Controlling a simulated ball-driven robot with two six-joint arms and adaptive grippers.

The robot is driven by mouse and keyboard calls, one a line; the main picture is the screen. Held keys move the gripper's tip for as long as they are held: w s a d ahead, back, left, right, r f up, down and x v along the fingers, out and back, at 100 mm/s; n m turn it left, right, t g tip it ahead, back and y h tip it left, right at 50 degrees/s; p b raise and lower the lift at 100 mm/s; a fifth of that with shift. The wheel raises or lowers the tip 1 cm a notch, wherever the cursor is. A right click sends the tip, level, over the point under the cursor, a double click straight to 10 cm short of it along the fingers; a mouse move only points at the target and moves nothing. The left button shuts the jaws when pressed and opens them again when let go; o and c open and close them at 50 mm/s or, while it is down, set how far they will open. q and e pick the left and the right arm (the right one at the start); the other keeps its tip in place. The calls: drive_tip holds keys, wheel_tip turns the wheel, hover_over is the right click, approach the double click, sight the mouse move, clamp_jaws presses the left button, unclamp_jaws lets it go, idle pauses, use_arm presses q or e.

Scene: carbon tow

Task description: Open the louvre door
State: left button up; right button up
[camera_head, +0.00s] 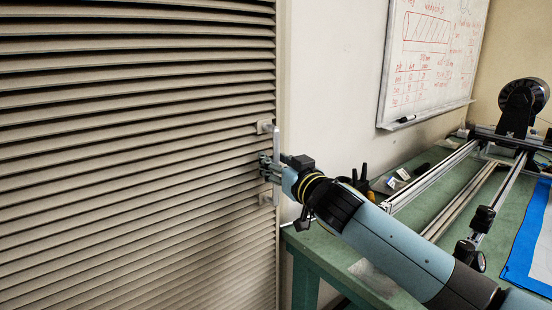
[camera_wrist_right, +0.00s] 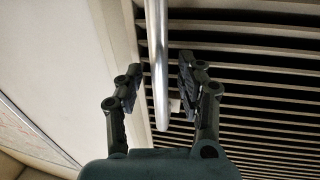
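The louvre door (camera_head: 130,160) fills the left of the head view, with beige slats; its edge lies along the white wall strip. A metal bar handle (camera_head: 277,150) stands upright near the door's right edge on two mounts. My right gripper (camera_head: 266,166) is at the handle's lower half, reaching in from the right. In the right wrist view the right gripper (camera_wrist_right: 158,80) is open, with a finger on each side of the handle (camera_wrist_right: 157,50) and gaps between. The slats (camera_wrist_right: 250,80) show behind it. My left gripper is not in view.
A green workbench (camera_head: 430,215) with metal rails and a black spool device (camera_head: 523,105) stands at the right, beneath my right arm. A whiteboard (camera_head: 430,55) hangs on the wall above it. Dark small tools (camera_head: 362,178) stand near the bench's back edge.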

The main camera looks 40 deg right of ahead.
clamp_jaws()
drive_tip(key=shift+w, duration=0.1)
drive_tip(key=shift+f, duration=0.1)
idle(0.5)
